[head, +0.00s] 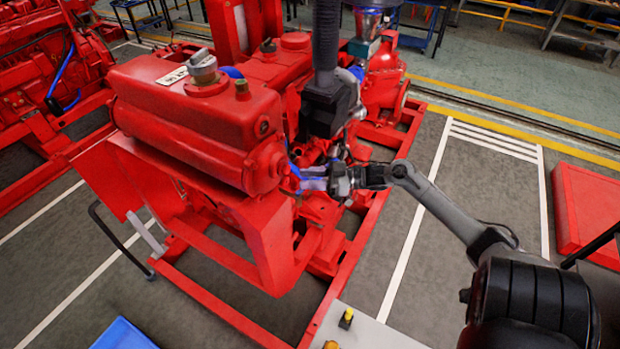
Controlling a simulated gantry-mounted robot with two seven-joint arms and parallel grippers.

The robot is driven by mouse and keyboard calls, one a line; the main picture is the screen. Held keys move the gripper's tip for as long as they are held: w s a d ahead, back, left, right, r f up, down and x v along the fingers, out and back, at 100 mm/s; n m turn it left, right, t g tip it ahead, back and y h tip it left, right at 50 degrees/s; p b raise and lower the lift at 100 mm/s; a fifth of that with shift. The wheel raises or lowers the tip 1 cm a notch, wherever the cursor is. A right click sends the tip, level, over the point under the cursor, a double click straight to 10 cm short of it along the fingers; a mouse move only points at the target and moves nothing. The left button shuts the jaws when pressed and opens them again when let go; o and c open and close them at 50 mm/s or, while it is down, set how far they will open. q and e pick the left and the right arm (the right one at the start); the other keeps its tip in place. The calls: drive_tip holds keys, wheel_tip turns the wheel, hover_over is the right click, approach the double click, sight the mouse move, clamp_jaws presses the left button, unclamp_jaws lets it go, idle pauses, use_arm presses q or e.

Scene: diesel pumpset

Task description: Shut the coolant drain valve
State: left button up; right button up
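The red diesel pumpset (190,125) fills the middle of the head view. My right gripper (305,178) reaches in from the right and points left at the pumpset's side, just right of the red tank's rounded end. Its pale fingertips are very close to a small blue part (294,170), possibly the drain valve's handle. I cannot tell whether they touch or grip it, nor whether the fingers are open or shut. The valve body is not clearly visible among the red parts. My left gripper is not in view.
A red base frame (222,313) surrounds the pumpset at floor level. A blue tray (122,334) and a pale surface with a small yellow-and-black item (346,318) lie at the bottom. A red block (588,212) stands at right. The floor between it and the frame is clear.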

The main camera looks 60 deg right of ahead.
clamp_jaws()
drive_tip(key=shift+w+f+y+b, duration=0.1)
drive_tip(key=shift+f+y+b, duration=0.05)
drive_tip(key=shift+y+b, duration=0.2)
drive_tip(key=n+g+y+b, duration=0.1)
drive_tip(key=b, duration=0.1)
drive_tip(key=w+n+g+y+b, duration=0.1)
drive_tip(key=n+y+b, duration=0.1)
drive_tip(key=b, duration=0.1)
drive_tip(key=shift+g, duration=0.4)
unclamp_jaws()
